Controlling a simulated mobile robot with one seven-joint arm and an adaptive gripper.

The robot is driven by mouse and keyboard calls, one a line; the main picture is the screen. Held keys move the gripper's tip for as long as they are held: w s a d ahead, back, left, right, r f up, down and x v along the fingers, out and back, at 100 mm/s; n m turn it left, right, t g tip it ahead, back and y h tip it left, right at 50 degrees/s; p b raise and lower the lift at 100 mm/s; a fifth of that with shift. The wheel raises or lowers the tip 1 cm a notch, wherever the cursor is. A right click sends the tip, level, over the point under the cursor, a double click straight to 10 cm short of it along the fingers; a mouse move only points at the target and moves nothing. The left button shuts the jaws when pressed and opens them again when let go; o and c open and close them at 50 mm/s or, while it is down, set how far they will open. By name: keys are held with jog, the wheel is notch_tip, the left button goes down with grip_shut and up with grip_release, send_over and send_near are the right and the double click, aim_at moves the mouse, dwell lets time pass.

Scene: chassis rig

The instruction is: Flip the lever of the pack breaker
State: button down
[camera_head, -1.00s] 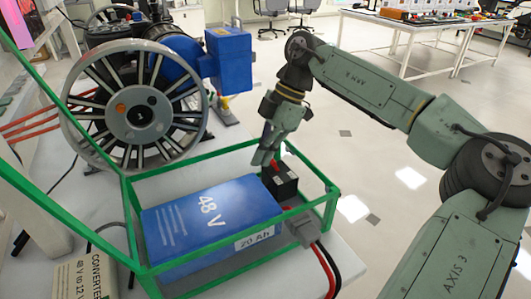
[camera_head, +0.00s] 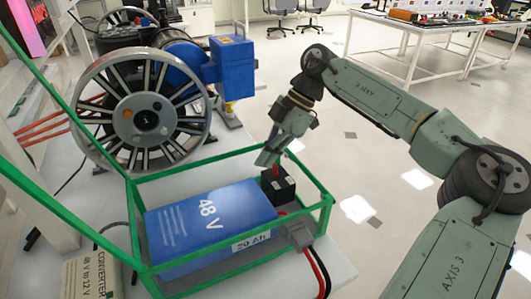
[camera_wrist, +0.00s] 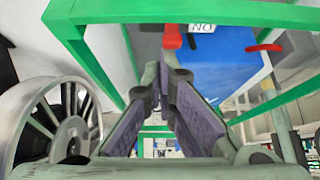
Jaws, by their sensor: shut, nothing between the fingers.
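The pack breaker (camera_head: 279,187) is a small black box at the back right end of the blue 48 V battery pack (camera_head: 205,222), inside a green frame. Its red lever (camera_head: 276,171) shows small at its top, close to my gripper. In the wrist view the red lever (camera_wrist: 172,38) lies just beyond the fingertips, beside a white label (camera_wrist: 202,28) that reads ON upside down. My gripper (camera_head: 266,159) is shut and empty, tilted down just above and left of the breaker. It also shows in the wrist view (camera_wrist: 160,78). I cannot tell whether the fingertips touch the lever.
The green frame's bars (camera_head: 318,186) surround the pack and breaker. A grey connector (camera_head: 298,234) with red and black cables sits at the right corner. A large spoked wheel (camera_head: 143,118) and a blue motor (camera_head: 228,62) stand behind left.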

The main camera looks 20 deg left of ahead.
jog(key=shift+w+d+r+g+y+p, duration=0.25)
jog(key=shift+w+d+g+y+p, duration=0.2)
jog(key=shift+g+y+p, duration=0.45)
jog(key=shift+w+d+f+p, duration=0.1)
jog(key=shift+w+d+p, duration=0.15)
jog(key=shift+p, duration=0.15)
jog(key=shift+r+p, duration=0.85)
